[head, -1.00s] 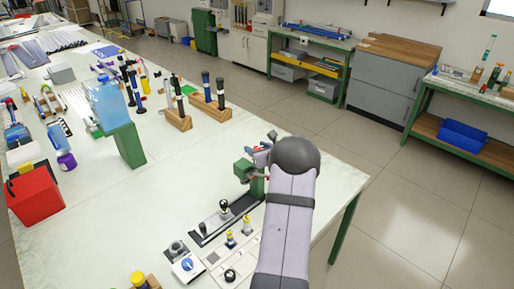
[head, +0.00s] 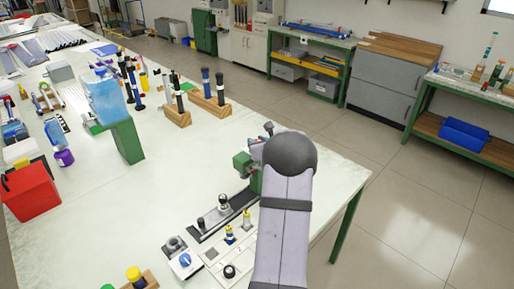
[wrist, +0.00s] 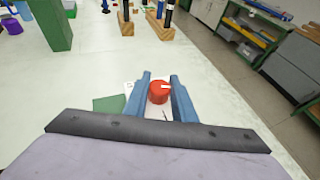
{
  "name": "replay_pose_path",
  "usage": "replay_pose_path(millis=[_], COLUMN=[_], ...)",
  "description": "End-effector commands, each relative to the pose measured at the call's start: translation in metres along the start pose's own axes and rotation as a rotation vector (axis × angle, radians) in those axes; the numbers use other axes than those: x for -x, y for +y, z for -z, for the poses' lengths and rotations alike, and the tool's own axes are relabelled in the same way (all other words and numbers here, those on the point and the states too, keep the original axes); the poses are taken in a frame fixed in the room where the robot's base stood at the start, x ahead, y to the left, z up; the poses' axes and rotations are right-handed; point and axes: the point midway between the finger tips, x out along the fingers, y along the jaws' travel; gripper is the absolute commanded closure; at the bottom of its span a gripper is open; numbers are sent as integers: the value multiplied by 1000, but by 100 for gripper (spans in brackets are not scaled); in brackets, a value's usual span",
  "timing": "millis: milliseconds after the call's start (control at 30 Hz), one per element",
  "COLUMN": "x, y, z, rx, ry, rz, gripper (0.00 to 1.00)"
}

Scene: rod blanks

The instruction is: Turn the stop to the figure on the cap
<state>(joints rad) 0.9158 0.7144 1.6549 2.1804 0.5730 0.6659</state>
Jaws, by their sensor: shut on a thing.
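A round red knob (wrist: 159,95) with a white line on its top sits between the two blue fingers of my gripper (wrist: 159,90) in the wrist view. The fingers are shut on its sides, and the white line points to the right. A pale plate (wrist: 131,88) with small dark marks shows beside the left finger; the marks are too small to read. In the head view my arm hides the gripper and knob; part of the green machine (head: 243,163) shows to its left. A yellow-capped piece (head: 133,273) stands at the bottom edge; no figure is readable on it.
Wooden blocks holding dark rods (head: 178,114) stand farther back on the bench. A blue container (head: 108,103) stands by a green post (head: 128,141), with a red box (head: 30,190) at far left. The bench between is mostly clear.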

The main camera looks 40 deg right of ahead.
Motion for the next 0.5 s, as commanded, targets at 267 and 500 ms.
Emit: replay_pose_path(millis=[267,500], x=[-4,-4], y=[0,0], z=[4,3], rx=[-35,-74], ry=[-12,-15], rz=[104,196], gripper=[99,99])
